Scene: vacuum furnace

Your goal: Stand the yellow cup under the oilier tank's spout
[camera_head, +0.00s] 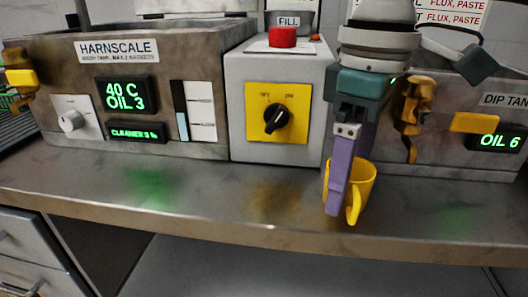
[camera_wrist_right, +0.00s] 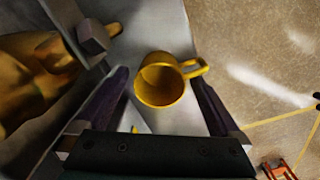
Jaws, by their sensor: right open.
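The yellow cup (camera_head: 363,181) stands upright on the metal bench, its handle towards the front edge. My right gripper (camera_head: 338,212) points down in front of it and partly hides it. In the right wrist view the cup (camera_wrist_right: 161,82) shows between the open fingers, with gaps beside it. The right tank (camera_head: 455,150) reads OIL 6; the left tank (camera_head: 185,60), labelled HARNSCALE, reads OIL 3. The right tank's brass spout (camera_head: 411,125) is just right of my gripper; it also looms at the left of the right wrist view (camera_wrist_right: 40,75). My left gripper is out of view.
A grey control box (camera_head: 237,100) with a yellow dial plate and red button stands between the tanks. The left tank's brass tap (camera_head: 18,78) is at the far left. The bench front edge (camera_head: 200,226) lies close to the cup. The bench left of the cup is clear.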

